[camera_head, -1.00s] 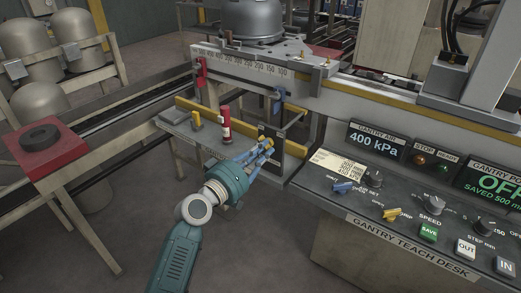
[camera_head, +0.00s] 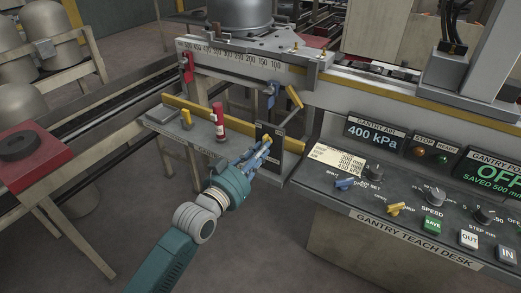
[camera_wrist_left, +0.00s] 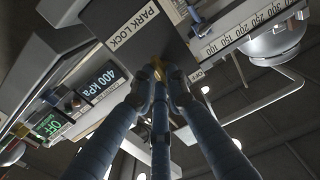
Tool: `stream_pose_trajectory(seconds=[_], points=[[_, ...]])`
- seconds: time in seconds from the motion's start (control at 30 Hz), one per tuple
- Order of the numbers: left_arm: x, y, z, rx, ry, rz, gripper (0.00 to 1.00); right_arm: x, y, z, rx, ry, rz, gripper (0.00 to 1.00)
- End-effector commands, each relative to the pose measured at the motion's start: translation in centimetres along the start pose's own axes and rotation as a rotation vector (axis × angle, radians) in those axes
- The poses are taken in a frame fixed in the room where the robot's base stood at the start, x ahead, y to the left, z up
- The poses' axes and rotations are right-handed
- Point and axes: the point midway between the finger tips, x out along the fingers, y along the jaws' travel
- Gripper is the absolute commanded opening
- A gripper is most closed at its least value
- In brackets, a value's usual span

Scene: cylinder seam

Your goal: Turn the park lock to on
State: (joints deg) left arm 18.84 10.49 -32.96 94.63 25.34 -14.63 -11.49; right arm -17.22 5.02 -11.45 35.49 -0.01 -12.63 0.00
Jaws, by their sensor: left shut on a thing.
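The park lock is a dark upright panel (camera_head: 270,150), labelled PARK LOCK in the left wrist view (camera_wrist_left: 128,28). A small yellow knob (camera_wrist_left: 158,68) sticks out of its face; most of it is hidden by my fingers. My left gripper (camera_head: 261,149) reaches the panel from the front left. Its blue fingers are shut on the knob, and the fingertips (camera_wrist_left: 158,82) close round it in the left wrist view. My right gripper is not in view.
The gantry teach desk (camera_head: 350,195) with knobs and buttons stands to the right. A red cylinder (camera_head: 218,122) stands on the grey shelf (camera_head: 160,118) left of my gripper. A blue lever (camera_head: 271,95) and yellow-ended bar (camera_head: 295,97) are above the panel.

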Motion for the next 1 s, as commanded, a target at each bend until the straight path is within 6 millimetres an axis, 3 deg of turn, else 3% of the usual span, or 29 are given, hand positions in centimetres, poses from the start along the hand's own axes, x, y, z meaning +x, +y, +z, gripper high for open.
stream_pose_trajectory(seconds=[0.5, 1.0], points=[[0.0, -0.3, 0.2, 0.464, -0.003, 0.002, 0.0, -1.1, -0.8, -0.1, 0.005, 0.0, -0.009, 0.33], [0.0, -0.4, 0.3, 0.686, -0.002, 0.001, 0.0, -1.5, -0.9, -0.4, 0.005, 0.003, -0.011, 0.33]])
